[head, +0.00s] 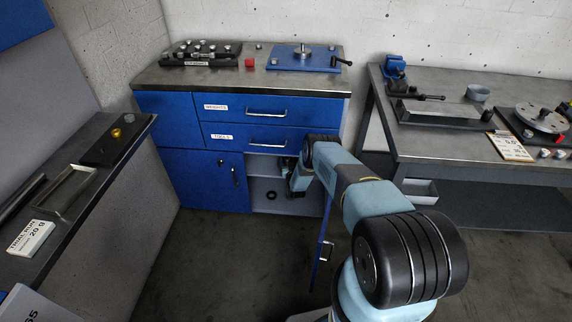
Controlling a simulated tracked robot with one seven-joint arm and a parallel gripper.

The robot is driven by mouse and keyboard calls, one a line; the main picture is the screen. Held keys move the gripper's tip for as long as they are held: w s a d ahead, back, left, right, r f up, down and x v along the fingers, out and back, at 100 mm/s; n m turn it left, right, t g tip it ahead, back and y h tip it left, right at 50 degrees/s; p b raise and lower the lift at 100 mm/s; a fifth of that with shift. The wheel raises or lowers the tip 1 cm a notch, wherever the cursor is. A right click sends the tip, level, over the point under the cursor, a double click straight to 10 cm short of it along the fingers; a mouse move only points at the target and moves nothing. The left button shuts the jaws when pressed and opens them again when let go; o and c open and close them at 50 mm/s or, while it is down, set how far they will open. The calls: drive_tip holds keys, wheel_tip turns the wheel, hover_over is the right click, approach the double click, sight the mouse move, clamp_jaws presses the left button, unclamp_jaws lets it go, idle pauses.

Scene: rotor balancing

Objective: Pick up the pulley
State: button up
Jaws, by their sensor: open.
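A small dark ring-shaped part (271,195), which looks like the pulley, lies on the floor of the open compartment in the blue cabinet (185,178). My gripper (289,178) is at the compartment's opening, to the right of and a little above the dark part in the picture. It is open and looks apart from the part. The fingertips are small and partly hidden by my own wrist, so the exact gap cannot be told.
The cabinet's right door (322,243) stands open beside my arm. A shelf (262,165) crosses the compartment above the dark part. A workbench (440,148) stands right, a narrow bench (60,225) left. The floor in front is clear.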

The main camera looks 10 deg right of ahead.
drive_tip(key=shift+c, duration=0.2)
clamp_jaws()
idle(0.6)
drive_tip(key=shift+w, duration=0.1)
